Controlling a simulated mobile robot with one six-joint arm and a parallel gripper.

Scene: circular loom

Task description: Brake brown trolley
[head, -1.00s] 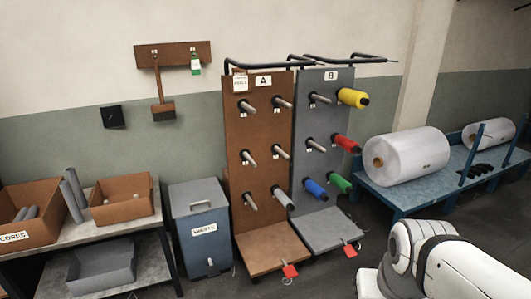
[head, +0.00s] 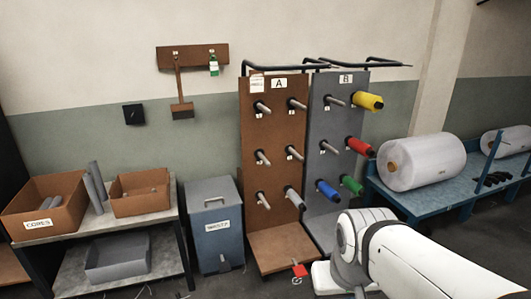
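The brown trolley (head: 247,195) stands upright against the wall and carries the letter A. It has several bare grey pegs, and a grey spool sits on its lower right peg. A red pedal (head: 299,271) sits at the front right of its brown base plate (head: 285,247). The grey trolley (head: 318,112), marked B, stands beside it on the right with yellow, red, blue and green spools. My white arm covers its base and pedal. My gripper is outside the view; only arm links show at the lower right.
A blue-grey waste bin (head: 217,240) stands left of the brown trolley. Further left is a table (head: 165,221) with brown boxes and a grey tray below. A blue rack (head: 421,200) with large white rolls stands at the right. Some floor before the bin is clear.

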